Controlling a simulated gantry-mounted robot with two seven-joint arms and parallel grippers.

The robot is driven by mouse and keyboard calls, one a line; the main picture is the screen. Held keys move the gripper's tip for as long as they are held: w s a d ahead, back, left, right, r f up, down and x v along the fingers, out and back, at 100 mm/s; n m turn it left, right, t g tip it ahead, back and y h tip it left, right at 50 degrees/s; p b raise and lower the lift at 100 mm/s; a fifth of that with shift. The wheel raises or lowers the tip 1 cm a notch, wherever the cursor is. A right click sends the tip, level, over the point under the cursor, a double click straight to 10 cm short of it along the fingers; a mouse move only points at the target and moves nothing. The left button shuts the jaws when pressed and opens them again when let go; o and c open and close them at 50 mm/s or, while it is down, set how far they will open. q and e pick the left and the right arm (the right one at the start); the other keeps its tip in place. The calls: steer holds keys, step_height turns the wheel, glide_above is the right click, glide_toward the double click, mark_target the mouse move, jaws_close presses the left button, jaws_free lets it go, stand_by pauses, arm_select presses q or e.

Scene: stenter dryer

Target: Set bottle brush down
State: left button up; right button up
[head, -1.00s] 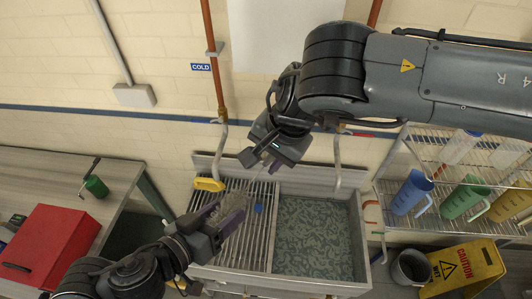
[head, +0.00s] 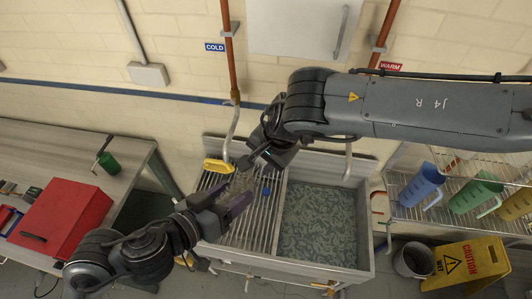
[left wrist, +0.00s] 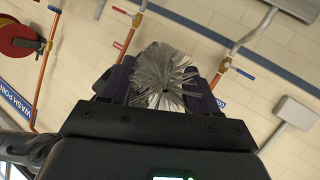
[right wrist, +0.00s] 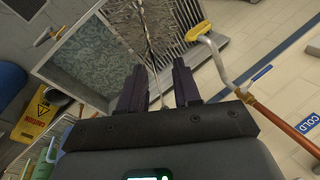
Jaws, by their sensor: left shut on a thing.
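The bottle brush (head: 236,184), with pale bristles, is held by my left gripper (head: 222,199) above the slatted drain rack (head: 264,222). In the left wrist view its bristle head (left wrist: 165,76) fans out between the purple fingers. My right gripper (head: 248,161) is just above and behind the brush, near the yellow tap end. In the right wrist view its fingers (right wrist: 158,88) stand apart, with a thin wire-like stem between them that they do not visibly grip. The brush's lower end is partly hidden.
A basin of grey-green water (head: 318,222) adjoins the rack. Jugs (head: 420,184) stand on a rack at right.

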steer(key=shift+w+a+f, duration=0.1)
steer(key=shift+f, duration=0.2)
jaws_close()
arm_select(q)
steer(key=o, duration=1.4)
steer(key=shift+f, duration=0.1)
